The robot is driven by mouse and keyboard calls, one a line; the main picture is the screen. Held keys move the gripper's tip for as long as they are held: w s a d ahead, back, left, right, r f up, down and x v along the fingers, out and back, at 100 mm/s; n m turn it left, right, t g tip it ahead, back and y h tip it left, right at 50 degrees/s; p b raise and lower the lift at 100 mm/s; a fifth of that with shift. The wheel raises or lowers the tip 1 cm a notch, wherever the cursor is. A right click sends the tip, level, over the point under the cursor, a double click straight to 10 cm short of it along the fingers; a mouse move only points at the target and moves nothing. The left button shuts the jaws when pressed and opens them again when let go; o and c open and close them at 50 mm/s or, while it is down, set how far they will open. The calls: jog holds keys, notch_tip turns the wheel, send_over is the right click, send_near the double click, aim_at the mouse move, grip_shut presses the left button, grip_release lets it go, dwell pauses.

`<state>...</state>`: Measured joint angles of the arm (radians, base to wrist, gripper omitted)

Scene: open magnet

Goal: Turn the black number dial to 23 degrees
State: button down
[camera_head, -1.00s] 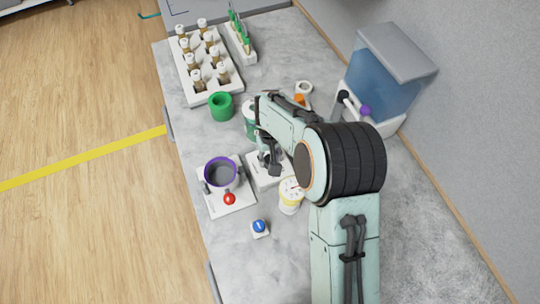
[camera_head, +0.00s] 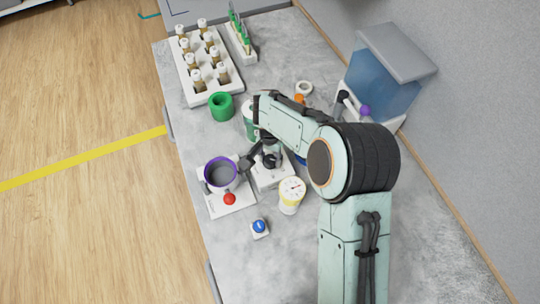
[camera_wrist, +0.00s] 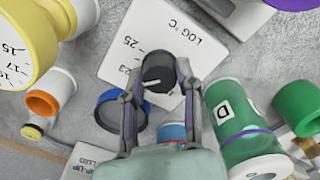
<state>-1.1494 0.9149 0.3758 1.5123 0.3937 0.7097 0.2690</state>
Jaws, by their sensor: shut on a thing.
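The black number dial (camera_wrist: 158,72) stands on a white plate (camera_wrist: 112,45) printed "LOG °C", with 25 and 23 along its side in the wrist view. A white line on the dial points toward the side of the plate near 23; I cannot tell the exact angle. My gripper (camera_wrist: 160,85) has a finger on either side of the dial and is shut on it. In the head view my gripper (camera_head: 262,158) is over the white plate (camera_head: 272,178), and the arm partly hides the dial.
A purple-rimmed pot (camera_head: 221,173) on a white base with a red knob (camera_head: 229,199) stands close left of my gripper. Green containers (camera_head: 221,107) stand behind.

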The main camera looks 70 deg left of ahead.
aim_at(270, 159)
jog(key=shift+f+m, duration=0.1)
jog(key=shift+m, duration=0.6)
jog(key=c, duration=0.8)
grip_release()
jog(key=shift+o, duration=0.2)
notch_tip(270, 159, up, 12)
